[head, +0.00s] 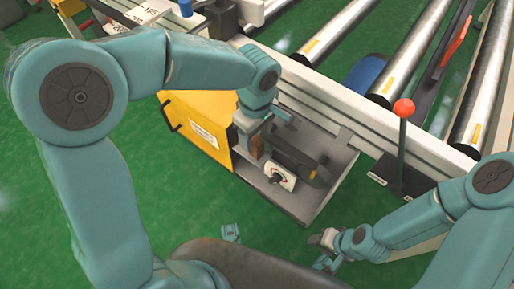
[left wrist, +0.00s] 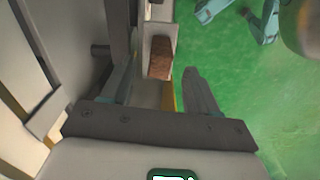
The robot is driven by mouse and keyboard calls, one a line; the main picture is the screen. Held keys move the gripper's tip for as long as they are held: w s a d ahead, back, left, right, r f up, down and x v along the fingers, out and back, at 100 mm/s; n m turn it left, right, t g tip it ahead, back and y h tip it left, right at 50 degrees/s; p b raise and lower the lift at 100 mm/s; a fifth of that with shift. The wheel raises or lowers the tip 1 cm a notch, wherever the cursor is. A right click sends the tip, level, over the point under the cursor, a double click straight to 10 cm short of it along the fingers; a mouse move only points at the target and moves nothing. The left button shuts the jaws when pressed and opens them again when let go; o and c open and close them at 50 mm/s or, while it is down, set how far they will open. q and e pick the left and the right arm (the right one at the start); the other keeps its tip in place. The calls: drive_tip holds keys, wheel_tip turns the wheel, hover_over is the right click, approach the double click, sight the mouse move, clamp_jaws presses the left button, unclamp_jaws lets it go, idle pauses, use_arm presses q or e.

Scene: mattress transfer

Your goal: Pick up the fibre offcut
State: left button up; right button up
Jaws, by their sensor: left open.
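The fibre offcut looks like a small brown block (head: 256,149) at the left end of the grey ledge beside the yellow box. It also shows in the left wrist view as a rough brown piece (left wrist: 161,60) on a pale grey part. My left gripper (head: 265,132) is open just above it. In the left wrist view the fingers (left wrist: 160,84) stand apart, with the brown piece seen between them and a little beyond their middle. No contact shows. My right gripper (head: 323,250) is low at the right, away from the ledge; its jaw gap is unclear.
A dark handle-like part (head: 302,162) and a black rotary switch on a white plate (head: 281,177) sit close right of the offcut. The yellow box (head: 196,128) is at left. A red-knobbed lever (head: 403,110) and rollers (head: 412,50) lie beyond. Green floor is open in front.

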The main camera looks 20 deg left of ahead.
sight(256, 141)
use_arm(q)
wheel_tip(256, 141, down, 6)
drive_tip(key=shift+r+b, duration=0.1)
drive_tip(key=shift+b, duration=1.15)
drive_tip(key=c, duration=1)
